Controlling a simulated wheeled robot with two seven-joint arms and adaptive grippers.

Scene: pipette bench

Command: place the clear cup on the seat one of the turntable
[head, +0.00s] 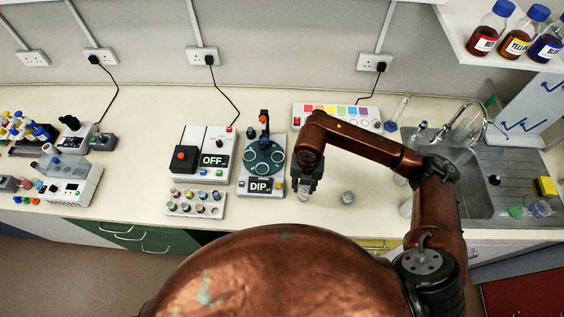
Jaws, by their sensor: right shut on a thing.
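My right gripper (304,186) points down at the front of the bench, shut on a small clear cup (304,196). The cup shows just below the fingertips, partly hidden by them; I cannot tell whether it touches the bench. The turntable (264,155) is a dark green disc with round seats on a grey base marked "DIP.", to the left of my right gripper. The seat numbers are too small to read. My left gripper is not in view.
Another small cup (347,197) stands to the right of my right gripper. A rack of small coloured pots (196,203) and a device marked "OFF" (203,150) stand left of the turntable. A colour-patch panel (338,115) lies behind my right arm. The sink (470,180) is at right.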

